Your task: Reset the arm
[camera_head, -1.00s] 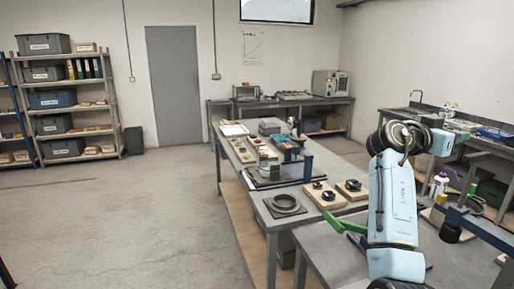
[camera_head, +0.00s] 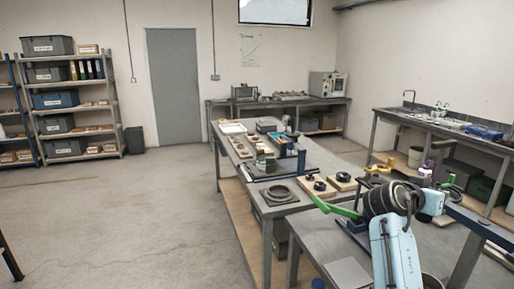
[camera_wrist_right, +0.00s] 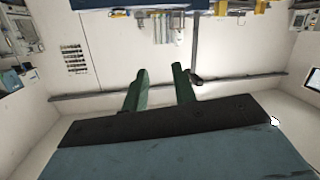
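My right arm, light blue with black joint rings, rises from the lower right of the head view over the near table. My left gripper is not in view.
A dark blue beam (camera_head: 482,227) crosses at the right, close to my arm. The long workbench ahead carries a grey ring (camera_head: 278,193) on a plate, wooden blocks with black parts (camera_head: 318,186) and a blue post fixture. Open floor (camera_head: 150,220) lies left.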

